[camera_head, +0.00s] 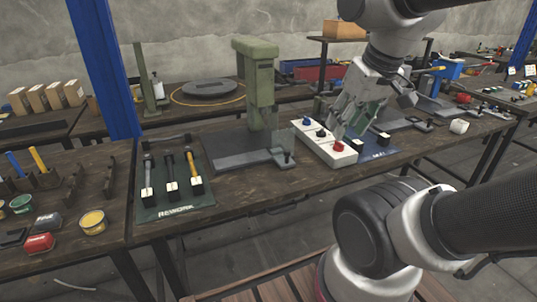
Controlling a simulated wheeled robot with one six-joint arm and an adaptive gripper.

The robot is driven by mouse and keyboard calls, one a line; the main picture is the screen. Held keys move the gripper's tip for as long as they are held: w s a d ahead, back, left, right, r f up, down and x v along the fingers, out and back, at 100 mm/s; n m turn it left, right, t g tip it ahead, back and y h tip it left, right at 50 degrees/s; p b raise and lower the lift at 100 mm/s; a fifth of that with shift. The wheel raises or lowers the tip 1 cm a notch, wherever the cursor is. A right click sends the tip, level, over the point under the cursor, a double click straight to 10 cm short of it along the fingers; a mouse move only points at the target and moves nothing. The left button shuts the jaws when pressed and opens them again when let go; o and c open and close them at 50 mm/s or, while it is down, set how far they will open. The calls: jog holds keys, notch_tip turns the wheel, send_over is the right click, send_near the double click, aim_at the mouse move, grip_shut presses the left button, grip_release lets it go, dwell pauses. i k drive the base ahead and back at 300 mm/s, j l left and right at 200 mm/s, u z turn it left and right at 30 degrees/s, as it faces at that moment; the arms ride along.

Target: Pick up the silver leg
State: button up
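The left one is a silver-grey leg (149,176). The middle leg (170,170) is dark and the right leg (191,164) is brass-coloured. My gripper (372,112) is at the upper right, far from this mat. It hangs over the blue mat (379,155), just right of the white button box. Its fingers look spread, and I see nothing held between them.
A green press (258,85) stands between the two mats on a grey base plate (235,155). The white box (318,145) has blue and red buttons. Another green press is partly hidden behind my gripper. A blue post (104,65) rises at the left. Bare bench lies along the front edge.

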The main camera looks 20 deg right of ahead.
aim_at(149, 197)
jog(key=i+j, duration=0.15)
jog(key=j, duration=0.25)
jog(key=i+j, duration=0.2)
jog(key=j, duration=0.15)
jog(key=i+j, duration=0.15)
jog(key=j, duration=0.25)
jog(key=i+j, duration=0.2)
jog(key=j, duration=0.2)
